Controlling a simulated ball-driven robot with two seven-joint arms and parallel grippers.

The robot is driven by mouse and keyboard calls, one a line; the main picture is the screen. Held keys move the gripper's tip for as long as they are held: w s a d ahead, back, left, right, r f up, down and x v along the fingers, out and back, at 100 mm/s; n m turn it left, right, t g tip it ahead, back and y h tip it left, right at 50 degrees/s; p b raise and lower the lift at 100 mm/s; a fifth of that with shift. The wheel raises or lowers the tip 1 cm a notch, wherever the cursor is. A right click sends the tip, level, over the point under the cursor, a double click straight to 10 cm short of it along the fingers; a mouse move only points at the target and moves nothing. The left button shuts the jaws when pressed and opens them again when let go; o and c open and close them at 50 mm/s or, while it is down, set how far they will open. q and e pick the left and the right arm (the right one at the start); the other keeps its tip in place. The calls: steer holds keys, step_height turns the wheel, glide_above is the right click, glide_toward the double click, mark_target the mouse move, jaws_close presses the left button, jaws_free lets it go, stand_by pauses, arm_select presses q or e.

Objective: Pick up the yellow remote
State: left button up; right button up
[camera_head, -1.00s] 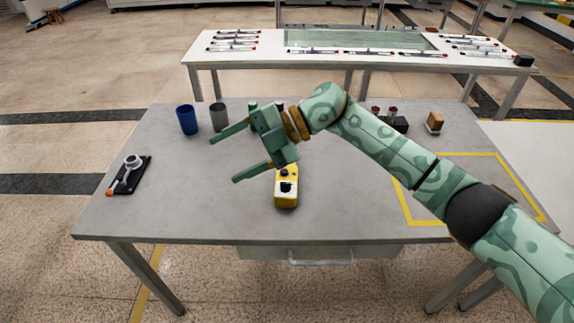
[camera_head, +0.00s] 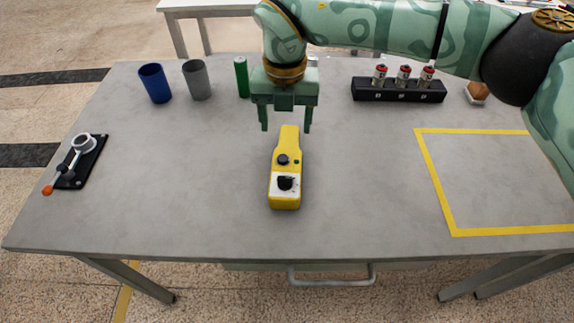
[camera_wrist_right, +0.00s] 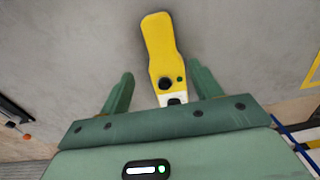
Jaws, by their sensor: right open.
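The yellow remote (camera_head: 285,166) lies on the grey table, its long side running from near to far, with a black knob on a white patch at its near end. My right gripper (camera_head: 286,129) is open and empty, pointing down above the remote's far, narrow end, with one finger to each side. In the right wrist view the remote (camera_wrist_right: 163,62) shows beyond and between the two open fingers (camera_wrist_right: 160,85), apart from both; its white end is partly hidden by the gripper body. My left gripper is not in view.
A blue cup (camera_head: 155,83), a grey cup (camera_head: 197,80) and a green cylinder (camera_head: 242,78) stand at the back left. A black rack (camera_head: 398,91) holds red-topped vials. A lever device (camera_head: 80,161) lies at left. The yellow-taped area (camera_head: 500,185) is clear.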

mark_target(288, 145)
steer(key=shift+f, duration=0.7)
steer(key=f+b, duration=0.1)
steer(key=f, duration=0.2)
steer(key=f+b, duration=0.1)
steer(key=f, duration=0.1)
steer(key=shift+s+d+f+b, duration=0.15)
steer(key=shift+s+d+b, duration=0.05)
steer(key=shift+d+b, duration=0.1)
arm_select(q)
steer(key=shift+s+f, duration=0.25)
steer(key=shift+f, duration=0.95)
arm_select(e)
steer(key=shift+r, duration=0.2)
steer(key=c, duration=0.9)
